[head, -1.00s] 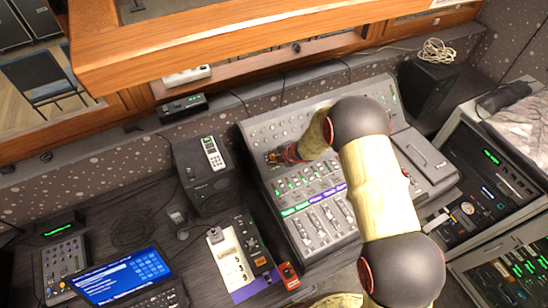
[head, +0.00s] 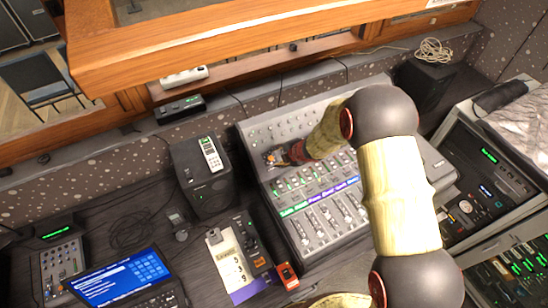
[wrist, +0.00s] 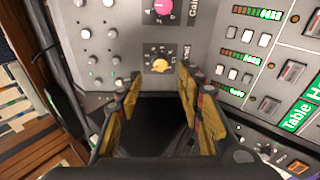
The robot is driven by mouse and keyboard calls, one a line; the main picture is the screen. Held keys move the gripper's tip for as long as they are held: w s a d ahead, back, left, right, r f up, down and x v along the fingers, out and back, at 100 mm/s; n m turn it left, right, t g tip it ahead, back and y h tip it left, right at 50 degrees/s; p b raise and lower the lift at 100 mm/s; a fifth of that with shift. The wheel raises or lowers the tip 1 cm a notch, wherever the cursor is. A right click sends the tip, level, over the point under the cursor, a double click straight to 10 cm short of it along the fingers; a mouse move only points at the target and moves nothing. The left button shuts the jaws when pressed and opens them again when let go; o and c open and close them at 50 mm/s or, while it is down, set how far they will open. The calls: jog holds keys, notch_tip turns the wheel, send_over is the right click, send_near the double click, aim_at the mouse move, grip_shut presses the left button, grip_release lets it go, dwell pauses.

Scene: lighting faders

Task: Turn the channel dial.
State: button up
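A small orange dial (wrist: 160,66) sits on a dark square with marks around it on the grey mixing console, seen in the wrist view. My gripper (wrist: 160,84) is open, its two yellow-padded fingers apart on either side of the dial in the picture. The dial shows just beyond the fingertips, between them. I cannot tell if either finger touches it. In the head view my gripper (head: 272,157) is over the left part of the console (head: 262,133); the dial is not clear there.
A pink knob (wrist: 164,8) labelled Gain sits above the dial. Lit buttons and green channel labels (wrist: 301,112) lie to the right. In the head view, faders (head: 330,222) fill the lower console and a black speaker (head: 208,190) stands left of it.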

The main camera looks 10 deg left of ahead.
jog(key=v, duration=0.5)
jog(key=shift+s+r, duration=0.15)
dwell(0.3)
jog(key=d+f+m+h, duration=0.35)
jog(key=d+m, duration=0.25)
jog(key=d, duration=0.3)
jog(key=s+d+r+m+h+b, duration=0.1)
jog(key=s+d+r+m+h, duration=0.1)
jog(key=s+d+r+m, duration=0.3)
jog(key=s+d+r+m+h+b, duration=0.1)
jog(key=s+d+r+m+h, duration=0.15)
jog(key=d, duration=0.35)
jog(key=s+d+r+m+b, duration=0.2)
jog(key=s+r+m+b, duration=0.1)
jog(key=s, duration=0.5)
jog(key=s+d+r+m+y+b, duration=0.1)
jog(key=s+r+m+b, duration=0.3)
jog(key=s, duration=0.5)
jog(key=s+d+r+m+y+b, duration=0.1)
jog(key=s+d+r+m+b, duration=0.3)
jog(key=s+m+b, duration=0.2)
jog(key=s+b, duration=0.2)
jog(key=s, duration=0.1)
jog(key=shift+t, duration=0.4)
